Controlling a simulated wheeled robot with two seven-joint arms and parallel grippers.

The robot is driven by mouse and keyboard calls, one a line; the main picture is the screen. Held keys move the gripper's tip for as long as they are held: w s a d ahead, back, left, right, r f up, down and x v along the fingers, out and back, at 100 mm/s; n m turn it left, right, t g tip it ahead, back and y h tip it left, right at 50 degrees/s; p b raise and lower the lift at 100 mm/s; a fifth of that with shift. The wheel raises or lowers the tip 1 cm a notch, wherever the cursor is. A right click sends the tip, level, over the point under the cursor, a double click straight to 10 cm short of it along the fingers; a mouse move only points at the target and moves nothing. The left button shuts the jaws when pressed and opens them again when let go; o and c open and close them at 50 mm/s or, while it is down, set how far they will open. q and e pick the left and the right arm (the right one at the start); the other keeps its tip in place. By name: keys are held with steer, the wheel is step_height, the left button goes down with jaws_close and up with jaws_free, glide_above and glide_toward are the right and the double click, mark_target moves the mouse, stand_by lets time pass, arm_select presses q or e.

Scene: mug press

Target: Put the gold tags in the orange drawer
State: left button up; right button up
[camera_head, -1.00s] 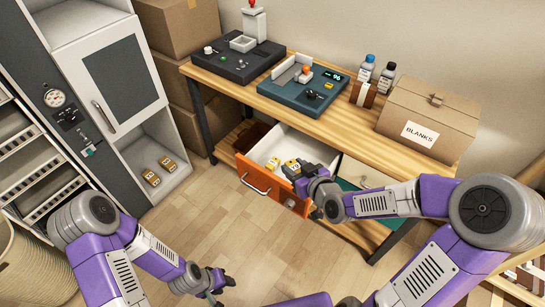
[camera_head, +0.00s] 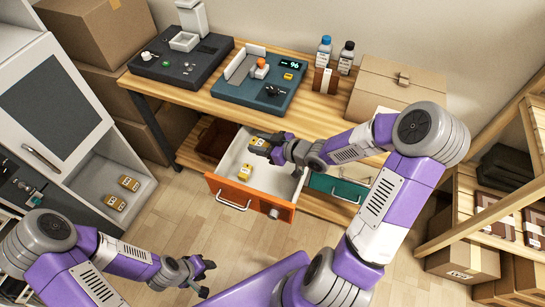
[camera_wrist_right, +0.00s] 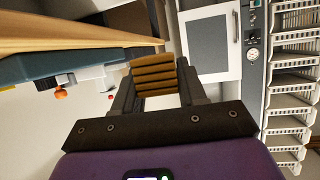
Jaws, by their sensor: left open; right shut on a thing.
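The orange drawer (camera_head: 228,192) stands pulled out under the workbench, with a pale inside. One gold tag (camera_head: 244,172) lies in it near the front left. My right gripper (camera_head: 264,144) is over the back of the drawer, shut on a gold tag (camera_head: 257,142). In the right wrist view this held tag (camera_wrist_right: 153,75) shows as a ridged gold block between the fingers. Two more gold tags, one (camera_head: 129,183) behind the other (camera_head: 115,202), lie on the bottom shelf of the white cabinet at left. My left gripper (camera_head: 203,276) is open and empty, low over the floor.
The wooden bench (camera_head: 325,112) carries a dark press (camera_head: 180,62), a teal machine (camera_head: 255,95), bottles and a cardboard box (camera_head: 395,88). A teal drawer (camera_head: 335,188) is right of the orange one. A wooden shelf rack stands at right. Floor between cabinet and drawer is clear.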

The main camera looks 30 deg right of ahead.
steer(key=shift+n+g+y, duration=0.5)
steer(key=shift+n+y, duration=0.3)
steer(key=f+b, duration=0.1)
steer(key=f, duration=0.3)
steer(key=s+d+f+b, duration=0.1)
steer(key=f, duration=0.4)
steer(key=s+d+f+b, duration=0.1)
steer(key=f+b, duration=0.1)
steer(key=f, duration=0.3)
steer(key=shift+s, duration=0.1)
steer(key=shift+r, duration=0.1)
